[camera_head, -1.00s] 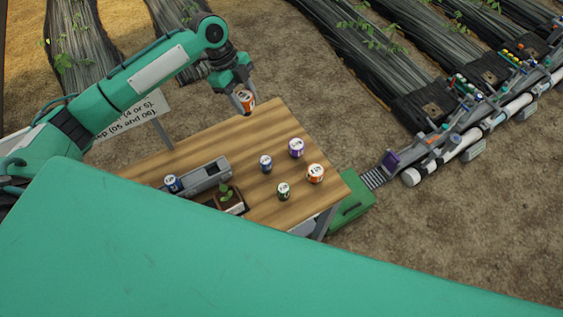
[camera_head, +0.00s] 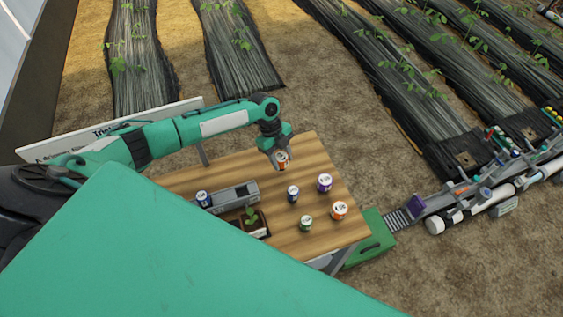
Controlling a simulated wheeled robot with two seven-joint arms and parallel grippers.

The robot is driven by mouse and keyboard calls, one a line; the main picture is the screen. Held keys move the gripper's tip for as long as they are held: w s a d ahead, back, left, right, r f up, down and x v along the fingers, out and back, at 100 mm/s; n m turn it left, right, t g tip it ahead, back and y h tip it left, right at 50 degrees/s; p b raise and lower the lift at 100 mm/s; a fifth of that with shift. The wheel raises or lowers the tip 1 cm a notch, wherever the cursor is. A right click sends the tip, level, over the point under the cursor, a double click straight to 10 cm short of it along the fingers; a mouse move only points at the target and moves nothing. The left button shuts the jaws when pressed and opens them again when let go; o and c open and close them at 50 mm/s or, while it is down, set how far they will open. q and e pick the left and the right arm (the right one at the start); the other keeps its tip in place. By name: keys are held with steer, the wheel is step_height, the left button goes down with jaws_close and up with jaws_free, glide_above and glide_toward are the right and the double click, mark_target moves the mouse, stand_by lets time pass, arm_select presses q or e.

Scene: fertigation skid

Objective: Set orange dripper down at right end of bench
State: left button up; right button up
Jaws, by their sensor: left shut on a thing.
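My left gripper (camera_head: 275,150) is shut on an orange dripper (camera_head: 282,161), a small can-like piece with a white label. It holds the dripper over the far part of the wooden bench (camera_head: 245,165); I cannot tell the exact height above the top. A second orange dripper (camera_head: 339,210) stands at the bench's right end. A purple dripper (camera_head: 324,183), a blue one (camera_head: 293,194) and a green one (camera_head: 306,224) stand near it. My right gripper is out of view.
A grey tray (camera_head: 240,194) with a blue dripper (camera_head: 204,199) at its left end lies on the bench, beside a potted seedling (camera_head: 252,221). A green crate (camera_head: 372,240) sits below the right end. A white sign (camera_head: 110,131) stands behind. My green body hides the near side.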

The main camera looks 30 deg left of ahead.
mark_target(281, 165)
arm_select(q)
step_height(281, 165, down, 3)
steer(key=shift+f+p, duration=0.1)
steer(key=shift+p, duration=0.3)
steer(key=shift+f, duration=0.45)
steer(key=o, duration=1)
